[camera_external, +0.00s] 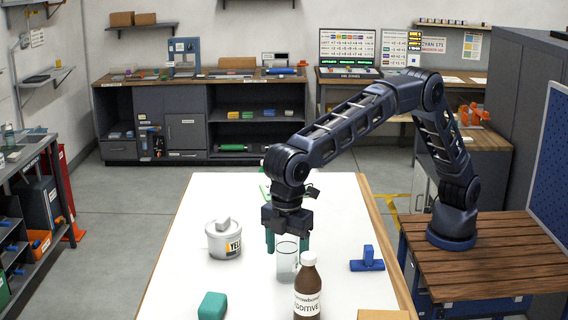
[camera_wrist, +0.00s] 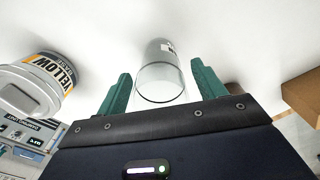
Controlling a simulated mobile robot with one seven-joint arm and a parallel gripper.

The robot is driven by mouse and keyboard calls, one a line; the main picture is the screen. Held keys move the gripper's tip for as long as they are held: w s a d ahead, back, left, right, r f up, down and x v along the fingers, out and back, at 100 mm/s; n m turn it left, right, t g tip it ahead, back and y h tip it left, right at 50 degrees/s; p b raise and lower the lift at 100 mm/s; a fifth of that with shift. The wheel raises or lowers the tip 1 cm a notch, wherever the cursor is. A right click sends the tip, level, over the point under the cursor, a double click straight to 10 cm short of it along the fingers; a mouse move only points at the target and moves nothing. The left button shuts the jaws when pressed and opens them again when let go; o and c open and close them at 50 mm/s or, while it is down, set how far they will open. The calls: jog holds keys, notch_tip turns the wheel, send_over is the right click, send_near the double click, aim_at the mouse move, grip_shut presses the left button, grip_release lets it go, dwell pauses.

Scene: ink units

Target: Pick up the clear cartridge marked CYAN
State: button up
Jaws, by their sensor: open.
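A clear cylindrical cartridge (camera_external: 287,262) stands on the white table, just below my gripper (camera_external: 285,240). In the wrist view the clear cartridge (camera_wrist: 160,75) shows between the two green fingers of my gripper (camera_wrist: 160,90), with space on both sides. A small label shows on its side, but I cannot read it. My gripper is open and holds nothing. In the external view the brown bottle partly hides the cartridge's lower right.
A yellow-labelled can (camera_external: 224,240) is to the left, a blue T-shaped piece (camera_external: 367,260) to the right, and a teal block (camera_external: 212,305) at the front. A cardboard box (camera_external: 383,315) is at the front right.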

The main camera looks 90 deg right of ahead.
jog(key=c, duration=1.4)
